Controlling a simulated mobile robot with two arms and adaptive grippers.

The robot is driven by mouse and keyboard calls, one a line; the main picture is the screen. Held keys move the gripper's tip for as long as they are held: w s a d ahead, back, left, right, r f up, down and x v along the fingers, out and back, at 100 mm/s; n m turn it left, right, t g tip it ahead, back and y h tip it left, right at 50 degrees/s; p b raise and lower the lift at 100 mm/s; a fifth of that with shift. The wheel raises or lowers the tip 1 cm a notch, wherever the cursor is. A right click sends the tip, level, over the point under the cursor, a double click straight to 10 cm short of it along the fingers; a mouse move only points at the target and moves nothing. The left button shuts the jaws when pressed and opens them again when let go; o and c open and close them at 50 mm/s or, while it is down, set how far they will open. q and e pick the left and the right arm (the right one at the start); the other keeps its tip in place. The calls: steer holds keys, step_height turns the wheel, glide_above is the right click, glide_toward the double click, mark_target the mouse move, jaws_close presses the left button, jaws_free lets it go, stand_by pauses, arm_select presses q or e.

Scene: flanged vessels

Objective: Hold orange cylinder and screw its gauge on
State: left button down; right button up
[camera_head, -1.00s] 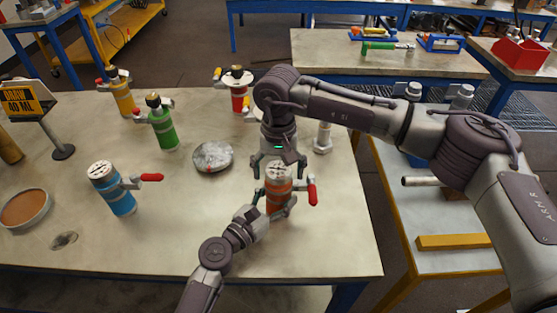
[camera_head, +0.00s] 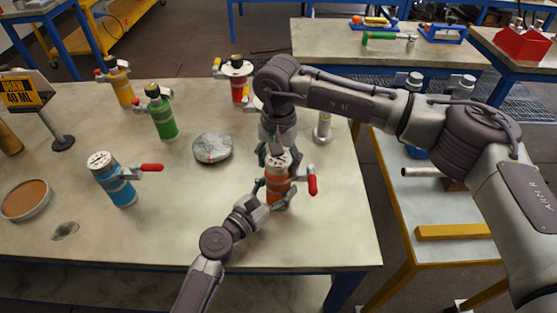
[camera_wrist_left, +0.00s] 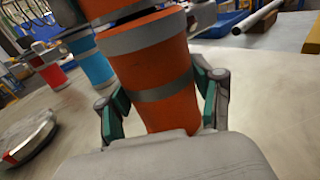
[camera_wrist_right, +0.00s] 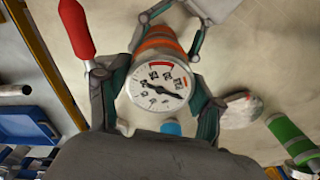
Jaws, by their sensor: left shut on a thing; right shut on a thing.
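The orange cylinder (camera_head: 277,188) stands upright near the table's right front, its red-handled side valve (camera_head: 312,185) pointing right. My left gripper (camera_wrist_left: 164,100) is shut around its banded body (camera_wrist_left: 158,75), one finger on each side. The round white gauge (camera_head: 278,162) sits at the top of the cylinder. Its dial (camera_wrist_right: 160,92) faces the right wrist camera. My right gripper (camera_wrist_right: 160,100) is over the cylinder, pointing down, shut on the gauge's rim from two sides. The joint under the gauge is hidden, so I cannot tell how it is seated.
A blue cylinder (camera_head: 115,180), a green one (camera_head: 162,115), a yellow one (camera_head: 120,85) and a red one (camera_head: 238,85) stand on the table. A round grey disc (camera_head: 212,147) lies left of the orange cylinder. The front middle table is clear.

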steer(key=m, duration=0.4)
steer(key=shift+m, duration=0.4)
steer(key=m, duration=1.7)
steer(key=shift+m, duration=0.3)
steer(key=m, duration=0.7)
steer(key=shift+m, duration=0.4)
steer(key=o, duration=1.3)
